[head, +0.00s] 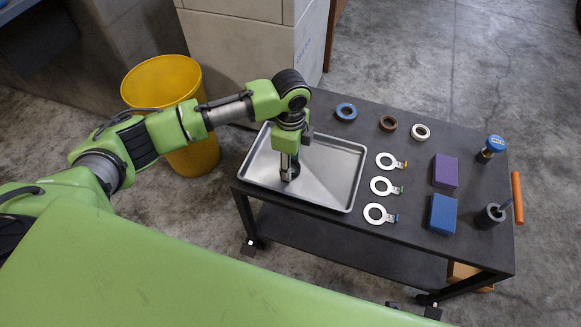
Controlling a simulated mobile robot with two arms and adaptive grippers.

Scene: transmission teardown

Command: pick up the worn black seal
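A dark, ring-like shape, likely the worn black seal (295,169), shows in the silver tray at the left of the cart, partly hidden by my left gripper. My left gripper (288,177) points straight down into the tray with its fingertips at or just beside the dark shape. I cannot tell whether the fingers are open or closed on it. The metal tray (335,187) is otherwise bare where I can see it. My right gripper is not in view.
On the dark cart (400,232) are blue (346,112), brown (388,123) and cream (421,132) rings, three tabbed metal rings (379,186), a purple block (445,171), a blue block (442,214), a blue-capped item (494,144) and a dark cup (488,217). A yellow bin (195,155) stands left.

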